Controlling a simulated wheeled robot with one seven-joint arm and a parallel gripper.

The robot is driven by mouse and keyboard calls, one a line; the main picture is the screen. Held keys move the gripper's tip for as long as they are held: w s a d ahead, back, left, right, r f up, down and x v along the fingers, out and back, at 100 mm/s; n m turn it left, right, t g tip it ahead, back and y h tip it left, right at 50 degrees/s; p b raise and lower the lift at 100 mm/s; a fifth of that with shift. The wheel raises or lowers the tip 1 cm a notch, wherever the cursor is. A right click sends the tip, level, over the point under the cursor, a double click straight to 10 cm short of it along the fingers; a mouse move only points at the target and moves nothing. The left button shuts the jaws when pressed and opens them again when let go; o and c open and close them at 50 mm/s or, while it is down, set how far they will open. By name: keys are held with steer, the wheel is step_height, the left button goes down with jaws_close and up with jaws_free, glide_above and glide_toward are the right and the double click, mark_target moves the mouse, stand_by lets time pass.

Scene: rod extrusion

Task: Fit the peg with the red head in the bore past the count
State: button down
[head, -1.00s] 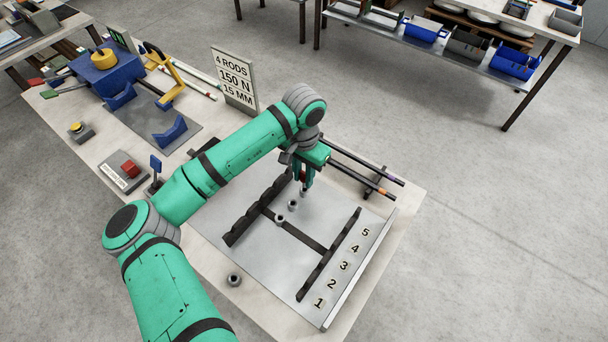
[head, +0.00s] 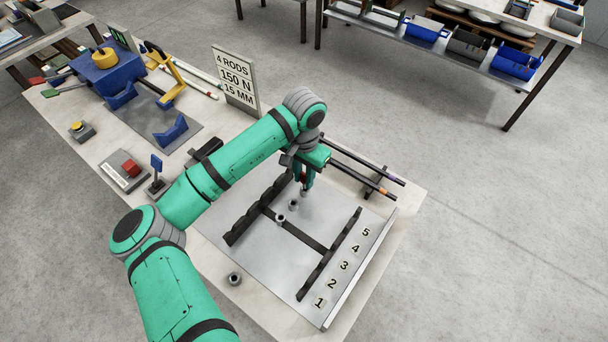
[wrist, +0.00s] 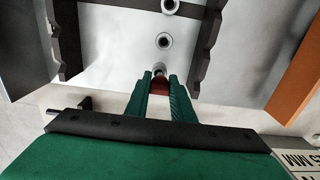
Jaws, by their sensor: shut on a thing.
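My gripper (head: 305,184) is shut on the peg with the red head (wrist: 160,86), low over the grey plate (head: 256,257). The red head shows between the green fingertips (wrist: 159,84) in the wrist view. A small grey metal end shows just beyond it; I cannot tell whether it is the peg's shank or a bore's rim, nor whether the peg is seated. Two round metal collars with dark bores stand in a line beyond the fingers: the nearer collar (wrist: 163,41) and the farther collar (wrist: 170,6). The head view also shows the farther collar (head: 281,218).
The plate carries dark notched rails (head: 330,254), a dark crossbar and numbers 1 to 5. A loose collar (head: 235,279) stands on the bench at the front. A sign (head: 234,80) reads 4 RODS, 150 N, 15 MM. Dark rods (head: 364,175) lie behind my gripper.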

mark_target(304, 175)
steer(key=shift+f, duration=1.45)
steer(key=c, duration=1.5)
jaws_free()
steer(key=shift+o, duration=0.2)
steer(key=shift+r, duration=0.1)
step_height(304, 175, up, 11)
steer(key=shift+f, duration=0.15)
